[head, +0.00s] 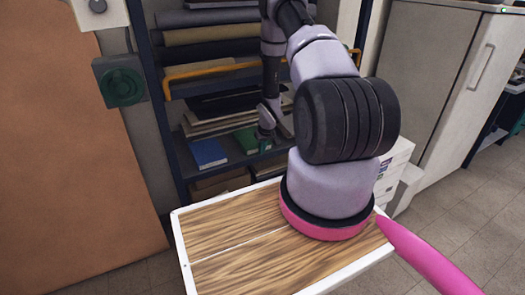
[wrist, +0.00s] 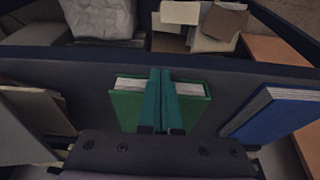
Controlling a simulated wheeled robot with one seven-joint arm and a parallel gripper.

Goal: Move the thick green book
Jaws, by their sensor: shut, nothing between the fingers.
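The thick green book (head: 246,139) lies on a dark shelf, beside a blue book (head: 208,152). In the wrist view the green book (wrist: 190,104) shows its pale page edge and green cover on both sides of my fingers. My gripper (wrist: 161,72) has its two teal fingers together with nothing between them. They hide the middle of the book; I cannot tell whether they touch it. In the head view my gripper (head: 264,134) is at the shelf, just right of the green book and partly hidden by my arm.
The blue book (wrist: 276,112) stands out on the right in the wrist view. Stacked papers and rolled fabrics (head: 210,35) fill the shelves above. An orange rail (head: 205,68) crosses the shelf front. Boxes (wrist: 205,22) lie beyond the shelf edge. A wood-topped surface (head: 225,222) is in front.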

